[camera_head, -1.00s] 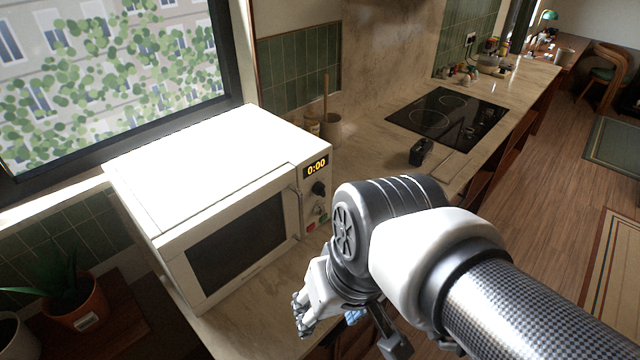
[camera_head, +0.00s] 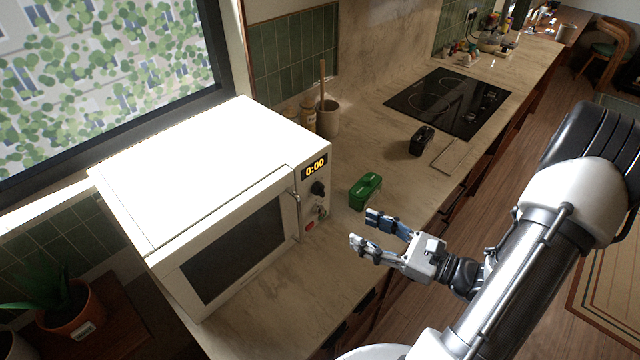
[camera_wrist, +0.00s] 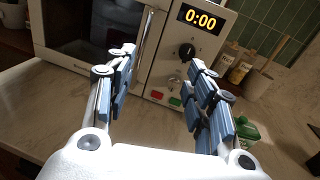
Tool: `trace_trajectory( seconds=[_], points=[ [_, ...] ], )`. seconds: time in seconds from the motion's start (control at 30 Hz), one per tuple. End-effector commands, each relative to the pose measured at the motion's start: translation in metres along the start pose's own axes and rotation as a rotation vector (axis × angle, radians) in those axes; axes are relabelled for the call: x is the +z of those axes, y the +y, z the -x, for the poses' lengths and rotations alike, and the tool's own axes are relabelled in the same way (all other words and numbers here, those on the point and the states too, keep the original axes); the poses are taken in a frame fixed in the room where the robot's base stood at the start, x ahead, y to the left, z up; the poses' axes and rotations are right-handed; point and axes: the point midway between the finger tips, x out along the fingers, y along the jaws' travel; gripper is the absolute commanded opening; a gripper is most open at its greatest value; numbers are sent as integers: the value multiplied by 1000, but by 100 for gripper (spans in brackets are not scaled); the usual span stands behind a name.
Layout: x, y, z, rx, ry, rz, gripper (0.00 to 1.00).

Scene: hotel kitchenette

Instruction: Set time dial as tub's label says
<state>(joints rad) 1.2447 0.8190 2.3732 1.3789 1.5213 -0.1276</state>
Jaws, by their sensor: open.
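The white microwave (camera_head: 165,250) stands on the counter at left, its door shut. Its display (camera_head: 315,168) reads 0:00, also in the wrist view (camera_wrist: 200,19). A black dial (camera_head: 318,188) sits below the display; in the wrist view the dial (camera_wrist: 187,51) shows between my fingers, beyond them. A lower knob (camera_head: 322,211) and red and green buttons are under it. A green tub (camera_head: 365,191) stands on the counter right of the microwave; its label is too small to read. My gripper (camera_head: 361,229) is open and empty, in front of the tub, apart from the dial.
A black object (camera_head: 422,140) stands near the cooktop (camera_head: 448,104). A utensil crock (camera_head: 327,118) and jars (camera_head: 308,113) stand behind the microwave's right side. A potted plant (camera_head: 72,308) is at lower left. Counter before the microwave is clear.

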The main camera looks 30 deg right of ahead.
Motion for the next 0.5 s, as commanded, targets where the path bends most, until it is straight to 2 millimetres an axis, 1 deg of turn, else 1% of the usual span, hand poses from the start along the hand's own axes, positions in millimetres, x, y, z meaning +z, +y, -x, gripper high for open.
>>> trace_trajectory(
  seconds=[0.03, 0.1, 0.17, 0.23, 0.37, 0.5],
  points=[
    [-8, -10, 10, -70, -14, -37, 49],
    [-15, -20, 18, -132, -26, -64, 49],
    [-18, -25, 22, -163, -32, -77, 49],
    [-20, -27, 21, -176, -34, -83, 49],
    [-20, -29, 7, -172, -34, -82, 49],
    [-19, -32, -20, -168, -34, -81, 49]
  ],
)
